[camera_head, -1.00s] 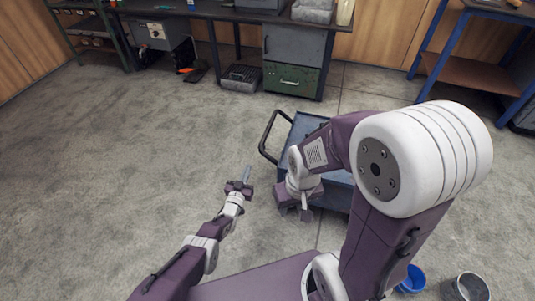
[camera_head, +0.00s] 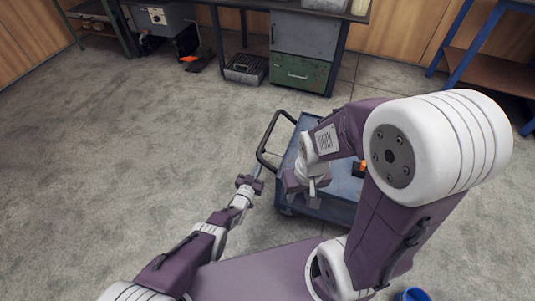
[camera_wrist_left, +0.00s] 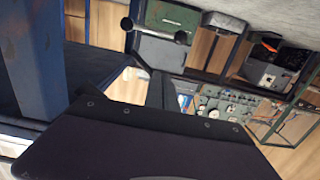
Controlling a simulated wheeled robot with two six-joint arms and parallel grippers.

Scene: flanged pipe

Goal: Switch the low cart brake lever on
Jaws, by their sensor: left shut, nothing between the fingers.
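The blue cart (camera_head: 335,208) stands right of centre in the head view, partly hidden behind my right arm. Its black handle (camera_head: 264,140) loops out on the left side. My left gripper (camera_head: 259,171) is shut and empty, low beside the cart's left end, near the handle's lower part. A blue cart post (camera_wrist_left: 35,60) fills the left. My right gripper (camera_head: 313,190) hangs over the cart; its fingers are unclear.
A workbench with a green drawer cabinet (camera_head: 300,73) stands at the back. A blue-framed table (camera_head: 470,55) is at the upper right. A blue bucket (camera_head: 411,294) is at the bottom right. The floor on the left is clear.

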